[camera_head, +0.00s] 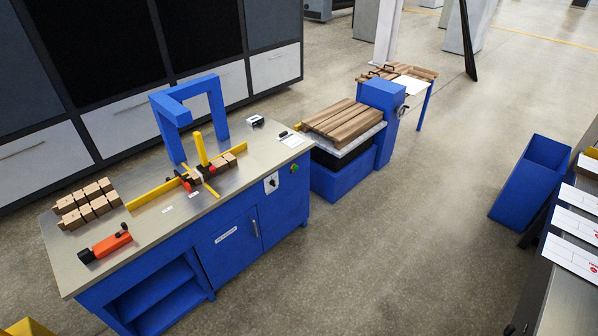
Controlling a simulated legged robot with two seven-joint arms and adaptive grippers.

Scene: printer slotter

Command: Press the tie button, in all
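No button carries a readable "tie" label at this distance. On the front of the blue workbench (240,200), near its right end, is a white control plate (271,183) with a dark knob or button. To its right is a small green button (294,168) on the blue panel. A blue arch frame (188,100) stands on the bench top. Yellow guides (153,194) and small wooden blocks (197,178) lie beneath and beside it. Neither of my grippers is in view.
Wooden block rows (85,202) and an orange tool (112,243) lie on the bench's left. A blue machine (382,115) with wooden slats (342,121) stands to the right. A blue bin (530,178) stands far right. Open floor (400,240) lies between.

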